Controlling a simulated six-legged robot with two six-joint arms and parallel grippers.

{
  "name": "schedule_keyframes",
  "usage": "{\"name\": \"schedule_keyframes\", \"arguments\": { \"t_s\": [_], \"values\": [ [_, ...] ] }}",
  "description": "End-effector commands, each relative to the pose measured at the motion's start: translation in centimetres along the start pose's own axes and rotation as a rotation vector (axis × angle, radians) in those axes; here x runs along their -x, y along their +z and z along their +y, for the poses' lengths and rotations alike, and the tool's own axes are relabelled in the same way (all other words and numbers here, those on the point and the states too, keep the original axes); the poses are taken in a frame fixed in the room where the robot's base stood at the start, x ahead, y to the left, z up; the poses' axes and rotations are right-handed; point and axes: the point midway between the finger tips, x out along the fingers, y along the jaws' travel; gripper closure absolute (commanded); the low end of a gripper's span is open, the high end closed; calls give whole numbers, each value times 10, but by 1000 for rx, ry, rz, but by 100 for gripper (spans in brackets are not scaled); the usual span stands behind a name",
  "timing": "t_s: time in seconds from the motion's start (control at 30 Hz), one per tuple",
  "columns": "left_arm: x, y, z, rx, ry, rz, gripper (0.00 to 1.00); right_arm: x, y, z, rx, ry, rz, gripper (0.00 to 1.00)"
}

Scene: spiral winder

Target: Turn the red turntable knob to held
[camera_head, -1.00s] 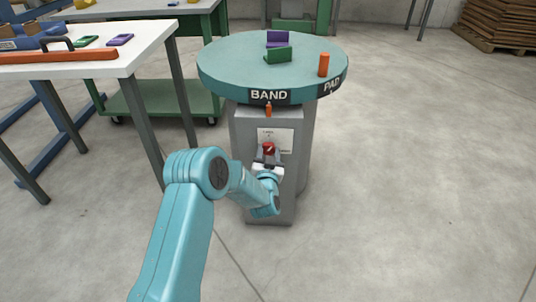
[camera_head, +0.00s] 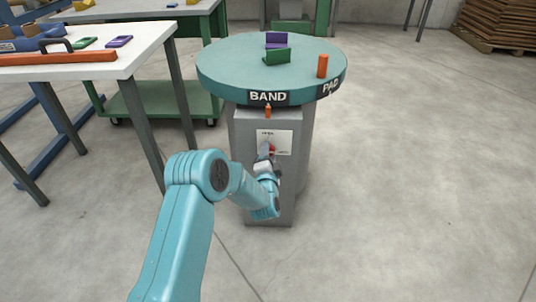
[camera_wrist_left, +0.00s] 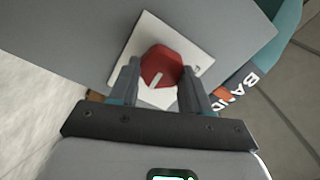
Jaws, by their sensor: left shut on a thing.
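The red turntable knob (camera_wrist_left: 160,68) sits on a white label plate (camera_wrist_left: 196,50) on the front of the grey pedestal (camera_head: 240,178). In the head view the knob (camera_head: 270,149) is partly hidden behind my gripper. My left gripper (camera_wrist_left: 157,85) is shut on the knob, one finger on each side of it. The knob's white pointer line shows between the fingers in the wrist view. The label's writing is too small to read fully. The teal turntable (camera_head: 225,65) tops the pedestal, with BAND and PAD on its rim. My right gripper is not in view.
An orange peg (camera_head: 322,66), a green block (camera_head: 277,56) and a purple block (camera_head: 276,39) stand on the turntable. A small orange pointer (camera_head: 268,111) is below its rim. A white table (camera_head: 150,50) stands to the left. The floor to the right is clear.

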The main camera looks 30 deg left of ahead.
Motion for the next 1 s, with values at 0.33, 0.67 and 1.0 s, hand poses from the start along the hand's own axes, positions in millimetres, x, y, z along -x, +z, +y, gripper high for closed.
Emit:
{"name": "schedule_keyframes", "arguments": {
  "t_s": [0.33, 0.67, 1.0],
  "values": [
    [1, 1, 3, -314, 6, -2, 83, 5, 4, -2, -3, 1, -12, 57],
    [1, 2, 4, -524, 8, -2, 83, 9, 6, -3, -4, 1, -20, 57],
    [1, 2, 5, -611, 8, -2, 83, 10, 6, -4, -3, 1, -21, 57]
  ]
}}
